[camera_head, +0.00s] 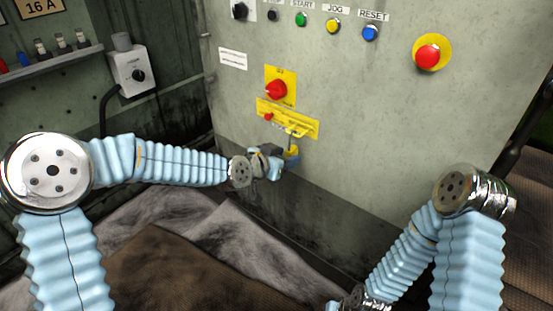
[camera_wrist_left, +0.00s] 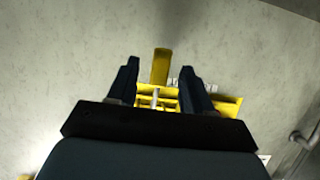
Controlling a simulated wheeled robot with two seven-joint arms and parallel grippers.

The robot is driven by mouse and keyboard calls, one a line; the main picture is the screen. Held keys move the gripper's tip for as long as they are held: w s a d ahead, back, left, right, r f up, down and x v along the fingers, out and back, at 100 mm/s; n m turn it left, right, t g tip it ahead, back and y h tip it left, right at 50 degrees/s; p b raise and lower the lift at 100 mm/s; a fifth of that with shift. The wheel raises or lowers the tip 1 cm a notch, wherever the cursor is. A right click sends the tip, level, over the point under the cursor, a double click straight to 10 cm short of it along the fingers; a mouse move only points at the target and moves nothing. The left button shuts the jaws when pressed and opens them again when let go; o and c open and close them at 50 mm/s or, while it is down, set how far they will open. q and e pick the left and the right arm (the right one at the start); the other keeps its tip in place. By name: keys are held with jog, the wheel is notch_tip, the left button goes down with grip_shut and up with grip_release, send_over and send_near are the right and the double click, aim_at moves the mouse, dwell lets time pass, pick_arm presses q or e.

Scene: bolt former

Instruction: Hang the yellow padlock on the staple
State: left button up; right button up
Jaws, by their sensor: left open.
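The yellow padlock (camera_wrist_left: 161,65) shows in the left wrist view as an upright block between my left fingertips, with bare wall beyond it. In the head view its body (camera_head: 292,153) is just below the yellow hasp plate (camera_head: 287,118), partly hidden by a dark blue fingertip. The staple (camera_head: 298,132) juts from the plate's lower right part, directly above the padlock. I cannot tell whether the shackle passes through it. My left gripper (camera_wrist_left: 163,82) is open, its dark fingers apart on either side of the padlock. My right gripper is out of view.
A red rotary switch (camera_head: 276,90) sits above the hasp plate. A row of labelled buttons and a red emergency stop (camera_head: 428,57) are higher on the cabinet. A grey switch box (camera_head: 132,70) is at left. Crumpled cloth (camera_head: 170,255) lies below.

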pick_arm(q)
jog(key=p+v, duration=0.2)
jog(key=v, duration=1)
jog(key=s+a+f+n+g+y+p, duration=0.1)
jog(key=s+f+n+g+p, duration=0.2)
jog(key=f, duration=0.7)
jog(key=s+a+f+n+g+p, duration=0.1)
jog(key=s+f+n+g, duration=0.15)
jog(key=s+f, duration=0.45)
jog(key=s+a+f+n+g+y, duration=0.1)
jog(key=s+f+g, duration=0.1)
jog(key=s+f, duration=0.3)
jog(key=s+a+f+n+g+y+p, duration=0.1)
jog(key=s+a+f+n+g, duration=0.1)
jog(key=s+f, duration=0.4)
notch_tip(320, 180, down, 4)
jog(key=shift+s+f+y, duration=0.1)
jog(key=shift+s+y, duration=0.15)
jog(key=shift+y, duration=0.15)
jog(key=shift+n+g, duration=0.25)
